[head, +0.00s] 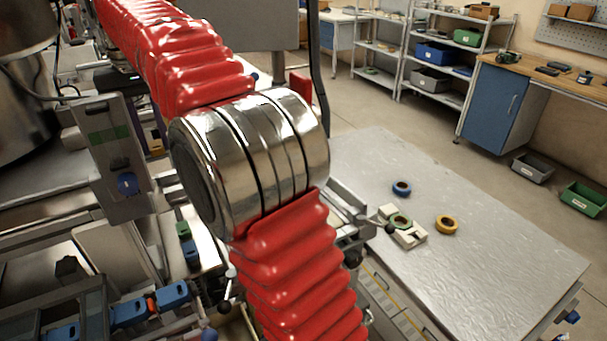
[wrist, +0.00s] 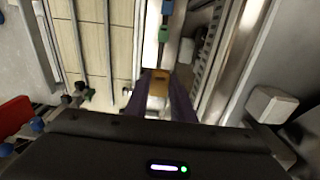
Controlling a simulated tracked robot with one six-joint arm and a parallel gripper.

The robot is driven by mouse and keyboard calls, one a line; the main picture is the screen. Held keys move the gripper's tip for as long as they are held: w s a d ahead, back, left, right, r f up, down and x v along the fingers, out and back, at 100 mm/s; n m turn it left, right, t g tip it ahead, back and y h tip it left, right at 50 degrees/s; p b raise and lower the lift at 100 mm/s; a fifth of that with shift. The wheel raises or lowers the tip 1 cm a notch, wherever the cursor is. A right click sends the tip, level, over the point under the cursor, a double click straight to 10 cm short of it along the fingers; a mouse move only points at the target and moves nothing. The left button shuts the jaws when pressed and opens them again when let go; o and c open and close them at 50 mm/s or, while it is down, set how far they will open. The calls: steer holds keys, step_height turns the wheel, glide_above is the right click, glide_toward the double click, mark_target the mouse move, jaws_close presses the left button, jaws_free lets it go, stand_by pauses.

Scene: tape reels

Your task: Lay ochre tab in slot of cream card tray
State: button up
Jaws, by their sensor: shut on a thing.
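In the wrist view my gripper (wrist: 158,97) points away from the camera, with two dark purple fingers shut on the ochre tab (wrist: 158,78). The tab's upper part shows between the fingertips; its lower part is hidden by the fingers. In the head view my red-sleeved arm hides the gripper and tab. A cream piece (head: 412,238) lies on the metal bench with a green ring on it; I cannot tell if it is the card tray. No slot can be made out clearly, and the tab's contact with anything below is unclear.
A blue ring (head: 402,188) and a yellow ring (head: 447,225) lie on the bench (head: 500,260), whose right part is clear. Cream panels (wrist: 120,40) with metal strips stand left of the fingers in the wrist view. Machinery crowds the head view's left.

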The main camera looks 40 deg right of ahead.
steer(key=s+d+f+m, duration=0.2)
steer(key=s+d, duration=0.2)
steer(key=d, duration=0.7)
steer(key=s+d+f+m, duration=0.2)
steer(key=s+d, duration=0.2)
steer(key=d, duration=0.7)
steer(key=s+d+f+m, duration=0.2)
steer(key=s+d, duration=0.2)
steer(key=d, duration=0.7)
steer(key=s+d+f+n, duration=0.2)
steer(key=s+d+f, duration=0.6)
steer(key=s, duration=0.4)
steer(key=s+d+f+n, duration=0.3)
steer(key=s+d+f, duration=0.6)
steer(key=s+d, duration=0.2)
steer(key=shift+s, duration=0.95)
steer(key=shift+d, duration=0.1)
steer(key=shift+f, duration=0.15)
